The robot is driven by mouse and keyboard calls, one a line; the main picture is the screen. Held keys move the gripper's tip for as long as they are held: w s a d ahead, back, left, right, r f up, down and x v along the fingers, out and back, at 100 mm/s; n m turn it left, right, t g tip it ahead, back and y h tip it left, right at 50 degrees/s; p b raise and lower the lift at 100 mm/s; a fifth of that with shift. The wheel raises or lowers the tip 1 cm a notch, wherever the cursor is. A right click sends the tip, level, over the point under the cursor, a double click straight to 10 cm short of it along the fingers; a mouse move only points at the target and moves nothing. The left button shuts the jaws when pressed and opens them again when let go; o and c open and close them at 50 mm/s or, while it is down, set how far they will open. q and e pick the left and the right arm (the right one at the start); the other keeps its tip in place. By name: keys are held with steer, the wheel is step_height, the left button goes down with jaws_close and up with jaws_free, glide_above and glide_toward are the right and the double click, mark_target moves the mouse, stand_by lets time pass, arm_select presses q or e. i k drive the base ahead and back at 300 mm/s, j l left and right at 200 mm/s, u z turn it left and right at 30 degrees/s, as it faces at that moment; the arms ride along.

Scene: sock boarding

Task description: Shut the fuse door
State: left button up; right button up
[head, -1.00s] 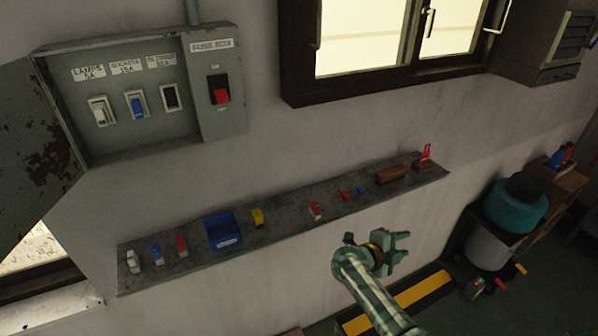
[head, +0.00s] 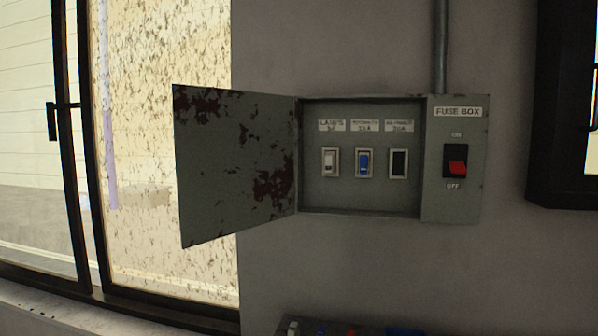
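The fuse door (head: 232,165) is grey-green with dark rust patches. It stands wide open, swung out to the left of the fuse box (head: 360,204) on the wall. Inside the box are a white fuse (head: 329,162), a blue fuse (head: 364,164) and a dark slot (head: 398,163) that looks empty, each under a label. To their right, on the panel marked FUSE BOX, is a red and black switch (head: 456,161), between the words ON and OFF. Neither of my grippers is in view now.
A dirty glass window (head: 165,160) with a dark frame is behind and left of the door. Another dark window frame (head: 562,110) is at the right. The tops of small items on the shelf, including a blue bin (head: 405,331), show at the bottom edge.

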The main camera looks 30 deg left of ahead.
mark_target(234, 148)
steer(key=j+z, duration=0.45)
steer(key=j, duration=0.2)
steer(key=j+z, duration=0.45)
steer(key=j, duration=0.2)
